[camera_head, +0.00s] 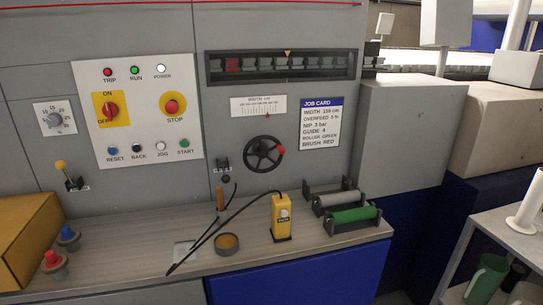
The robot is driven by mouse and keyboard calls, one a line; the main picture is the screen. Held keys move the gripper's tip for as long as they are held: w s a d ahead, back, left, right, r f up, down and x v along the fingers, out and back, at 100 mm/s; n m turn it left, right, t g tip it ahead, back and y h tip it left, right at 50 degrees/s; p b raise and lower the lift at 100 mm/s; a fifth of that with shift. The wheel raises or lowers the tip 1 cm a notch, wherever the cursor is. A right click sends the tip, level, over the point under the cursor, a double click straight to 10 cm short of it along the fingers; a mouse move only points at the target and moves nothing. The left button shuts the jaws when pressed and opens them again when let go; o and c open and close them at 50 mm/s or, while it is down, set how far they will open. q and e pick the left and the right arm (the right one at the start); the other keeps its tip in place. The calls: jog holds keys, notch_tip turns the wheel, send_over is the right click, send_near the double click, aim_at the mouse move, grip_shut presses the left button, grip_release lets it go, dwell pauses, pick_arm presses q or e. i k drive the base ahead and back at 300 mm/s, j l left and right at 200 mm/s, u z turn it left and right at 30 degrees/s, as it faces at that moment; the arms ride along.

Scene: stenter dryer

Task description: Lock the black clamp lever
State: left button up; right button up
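A small black lever-like fitting (222,164) sits on the grey machine front, just left of the black handwheel (263,154) with its red knob. It looks like the black clamp lever, but it is too small to tell whether it is locked. A small label is at it, and a round dark knob (226,179) is just below. Neither of my grippers shows in the head view.
The shelf below holds a yellow pendant (282,217) with a black cable, a round tin (227,243), a brown-handled tool (220,200), grey and green rollers (350,217), and red and blue-topped items (54,262). A yellow-knobbed lever (68,175) is at left.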

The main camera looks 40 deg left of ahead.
aim_at(226, 179)
jog(key=l, duration=0.35)
jog(key=l+u, duration=0.1)
jog(key=u, duration=0.3)
jog(key=l+u, duration=0.1)
jog(key=u, duration=0.3)
jog(key=l+u, duration=0.15)
jog(key=u, duration=0.25)
jog(key=i, duration=0.05)
